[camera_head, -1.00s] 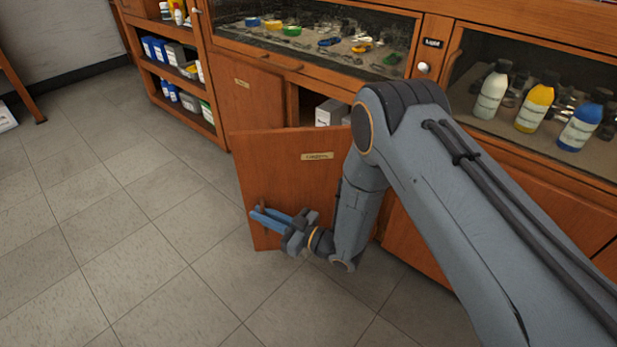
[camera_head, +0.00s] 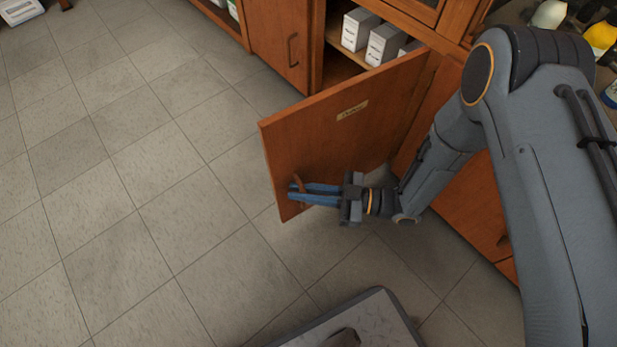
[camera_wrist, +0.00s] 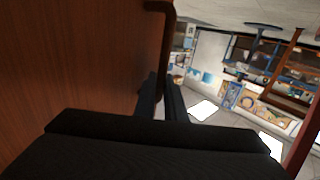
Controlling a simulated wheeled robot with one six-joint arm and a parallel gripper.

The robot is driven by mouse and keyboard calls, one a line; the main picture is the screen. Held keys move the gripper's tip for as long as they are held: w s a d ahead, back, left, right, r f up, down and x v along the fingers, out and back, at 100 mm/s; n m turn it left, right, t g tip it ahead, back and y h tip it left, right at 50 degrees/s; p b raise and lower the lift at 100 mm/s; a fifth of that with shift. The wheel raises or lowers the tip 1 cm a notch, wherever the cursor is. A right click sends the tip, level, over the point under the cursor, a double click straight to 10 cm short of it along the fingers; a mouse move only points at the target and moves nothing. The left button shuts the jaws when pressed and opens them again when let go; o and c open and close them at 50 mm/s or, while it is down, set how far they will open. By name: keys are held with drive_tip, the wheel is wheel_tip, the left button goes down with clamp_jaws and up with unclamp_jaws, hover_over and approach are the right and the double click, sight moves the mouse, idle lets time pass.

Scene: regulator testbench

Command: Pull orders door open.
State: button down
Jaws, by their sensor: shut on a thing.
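The orders door (camera_head: 340,130) is a brown wooden panel with a small pale label. It stands swung out from the cabinet in the head view. In the wrist view its face (camera_wrist: 80,60) fills the left side. My gripper (camera_head: 297,192) is at the lower free edge of the door. Its blue fingers are shut on the door handle (camera_head: 299,183), a thin brown bar. In the wrist view the handle (camera_wrist: 163,10) runs down to the dark fingertips. The lettering on the label is too small to read.
White boxes (camera_head: 384,44) stand on a shelf inside the opened cabinet. A neighbouring cabinet door (camera_head: 281,40) with its own handle is closed. Open tiled floor (camera_head: 130,200) lies left of the door. Bottles (camera_head: 600,38) stand at the upper right.

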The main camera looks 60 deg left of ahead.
drive_tip(key=shift+d, duration=0.2)
drive_tip(key=c, duration=2.1)
unclamp_jaws()
drive_tip(key=shift+p+v, duration=0.6)
drive_tip(key=shift+v, duration=3.3)
drive_tip(key=shift+r, duration=0.1)
